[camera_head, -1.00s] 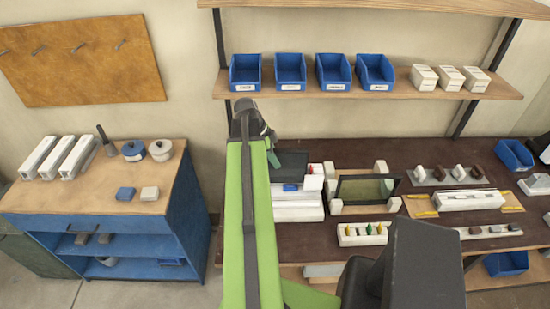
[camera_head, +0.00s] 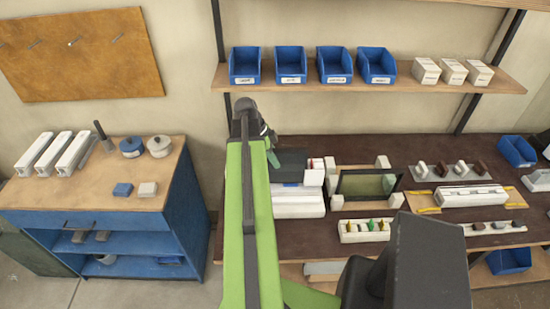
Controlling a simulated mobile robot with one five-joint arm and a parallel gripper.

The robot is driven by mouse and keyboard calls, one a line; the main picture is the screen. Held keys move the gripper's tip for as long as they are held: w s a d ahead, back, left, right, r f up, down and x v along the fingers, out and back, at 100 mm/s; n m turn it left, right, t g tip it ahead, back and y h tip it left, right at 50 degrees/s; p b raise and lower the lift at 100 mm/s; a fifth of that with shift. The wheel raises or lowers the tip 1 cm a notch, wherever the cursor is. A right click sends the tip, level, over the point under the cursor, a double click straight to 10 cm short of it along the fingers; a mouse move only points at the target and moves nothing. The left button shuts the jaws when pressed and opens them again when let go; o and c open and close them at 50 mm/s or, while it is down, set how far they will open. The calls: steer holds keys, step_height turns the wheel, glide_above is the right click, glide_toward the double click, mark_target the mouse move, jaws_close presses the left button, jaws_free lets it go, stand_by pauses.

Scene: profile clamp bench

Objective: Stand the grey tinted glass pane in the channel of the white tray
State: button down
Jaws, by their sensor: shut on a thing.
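My gripper (camera_head: 272,158) is at the far end of my green arm and is mostly hidden by it; one teal finger shows. A dark grey flat panel, which looks like the grey tinted glass pane (camera_head: 291,164), is at the fingers, and my gripper is shut on it. The white tray (camera_head: 299,206) lies on the dark bench just in front of and below the pane. The arm covers its left end. Whether the pane's lower edge touches the channel cannot be told.
A black-framed greenish pane (camera_head: 366,186) stands among white blocks right of the tray. A white rack with coloured pieces (camera_head: 363,231) is in front. A white channelled block (camera_head: 470,197) lies farther right. Blue bins (camera_head: 290,66) line the shelf above.

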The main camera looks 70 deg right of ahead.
mark_target(279, 150)
steer(key=shift+f+b, duration=0.35)
steer(key=shift+f, duration=0.1)
steer(key=shift+r, duration=0.1)
steer(key=c, duration=1.2)
jaws_free()
steer(key=shift+o, duration=0.2)
step_height(279, 150, up, 8)
steer(key=p, duration=0.8)
steer(key=shift+s, duration=0.1)
